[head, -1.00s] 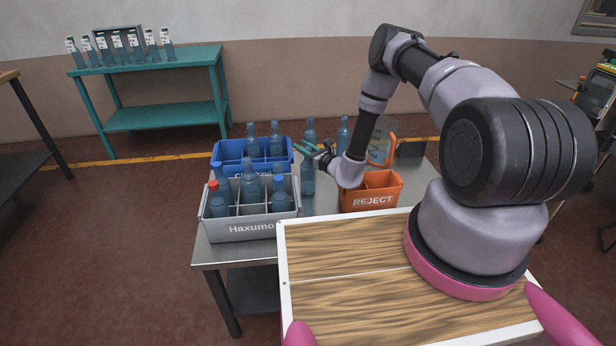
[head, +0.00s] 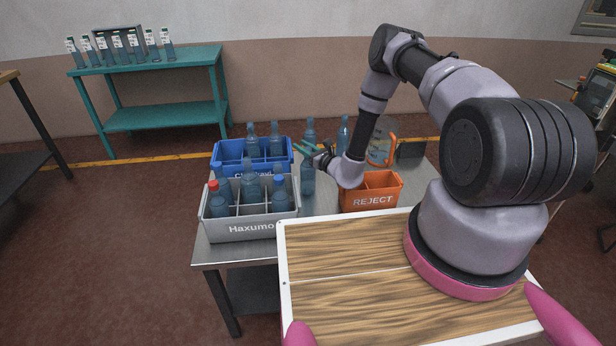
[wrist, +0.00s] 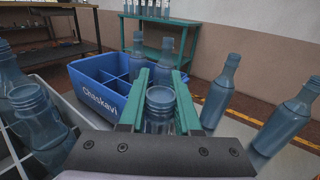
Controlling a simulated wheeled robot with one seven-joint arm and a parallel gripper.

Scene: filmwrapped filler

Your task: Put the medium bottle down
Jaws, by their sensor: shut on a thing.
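My gripper (head: 312,151) is over the metal table, between the crates and the orange bin. Its green fingers are shut on a blue glass bottle (head: 308,180), which hangs or stands upright below them. In the wrist view the bottle's open mouth (wrist: 160,97) shows between the fingers (wrist: 160,95). Whether its base touches the table is hidden.
A grey Haxumo crate (head: 252,228) with several bottles stands at front left, and a blue Chaskavi crate (head: 228,152) behind it. An orange REJECT bin (head: 372,200) is to the right. Two loose bottles (wrist: 222,90) (wrist: 290,117) stand beyond my gripper. A jug (head: 381,140) stands behind the bin.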

